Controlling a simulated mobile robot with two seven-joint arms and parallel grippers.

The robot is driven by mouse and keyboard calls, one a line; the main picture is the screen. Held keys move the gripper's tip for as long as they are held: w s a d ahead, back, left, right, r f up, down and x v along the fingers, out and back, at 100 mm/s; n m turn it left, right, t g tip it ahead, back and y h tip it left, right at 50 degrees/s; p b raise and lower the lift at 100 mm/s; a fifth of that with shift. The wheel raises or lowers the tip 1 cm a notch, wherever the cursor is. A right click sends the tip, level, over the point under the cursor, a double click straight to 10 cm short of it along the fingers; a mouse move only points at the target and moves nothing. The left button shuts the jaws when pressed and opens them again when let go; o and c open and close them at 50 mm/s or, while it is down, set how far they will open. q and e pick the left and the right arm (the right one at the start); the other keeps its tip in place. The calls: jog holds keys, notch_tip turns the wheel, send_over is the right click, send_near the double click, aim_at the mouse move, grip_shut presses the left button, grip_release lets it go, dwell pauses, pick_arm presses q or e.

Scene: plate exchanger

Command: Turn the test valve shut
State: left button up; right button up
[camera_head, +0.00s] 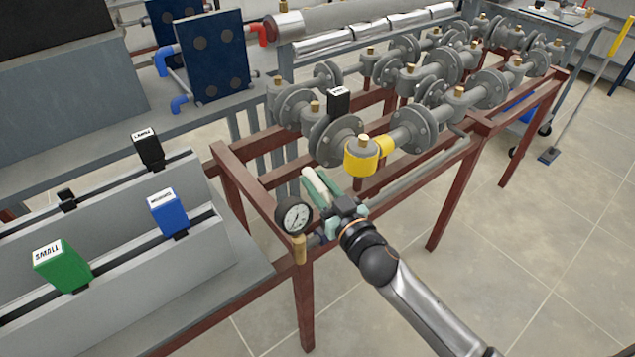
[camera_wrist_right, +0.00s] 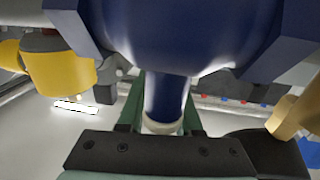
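My right gripper (camera_head: 318,188) reaches in from the lower right, beside a round pressure gauge (camera_head: 294,216) and a brass fitting (camera_head: 300,249) at the rack's near corner. Which part is the test valve is not clearly marked. In the right wrist view a dark blue rounded body (camera_wrist_right: 185,30) fills the top, and its blue stem (camera_wrist_right: 165,95) lies between my green fingers (camera_wrist_right: 165,115). The fingers stand apart on either side of the stem; I cannot tell whether they press on it. My left gripper is out of view.
A yellow-banded valve part (camera_head: 361,157) stands just above my gripper, and shows in the right wrist view (camera_wrist_right: 55,70). Flanged grey pipework (camera_head: 410,130) fills the red-brown rack (camera_head: 470,190). Left are a green tag block (camera_head: 62,266) and a blue one (camera_head: 168,213).

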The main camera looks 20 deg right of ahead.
grip_shut()
dwell(0.9)
